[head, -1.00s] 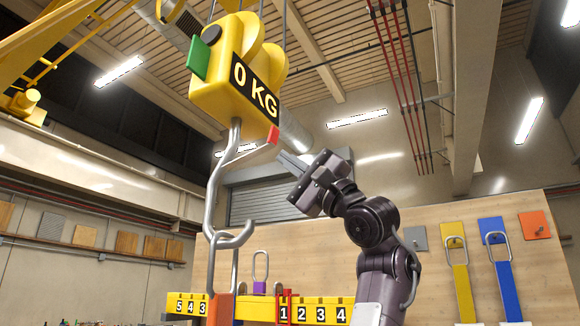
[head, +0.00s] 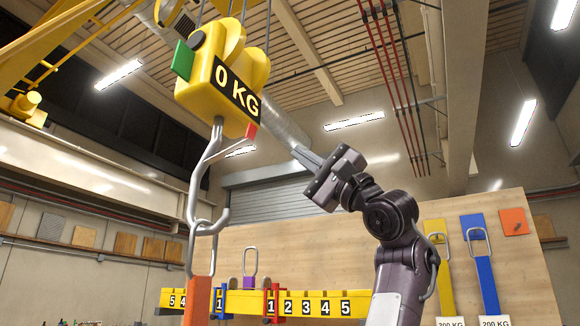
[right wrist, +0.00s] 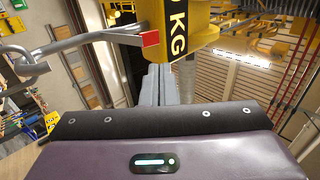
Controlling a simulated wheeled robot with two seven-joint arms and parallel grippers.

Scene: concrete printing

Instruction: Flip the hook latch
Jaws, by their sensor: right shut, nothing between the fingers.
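The yellow hook block (head: 210,78), marked 0 KG, hangs at upper left. Below it hangs the grey metal hook (head: 190,195); a ring on an orange-red strap (head: 197,300) is at the hook's bowl. The latch's red tab (head: 252,131) is just under the block, with a grey bar running from it toward the hook. My right gripper (head: 297,152) is shut and empty, its tips right of the red tab and apart from it. In the right wrist view the fingers (right wrist: 160,85) point toward the block, just below the red tab (right wrist: 150,39). My left gripper is out of view.
A yellow beam (head: 330,303) with numbered marks and blue and red clamps lies below. A wooden board (head: 345,255) behind carries yellow, blue (head: 482,265) and orange items. Open air lies between my right gripper and the board.

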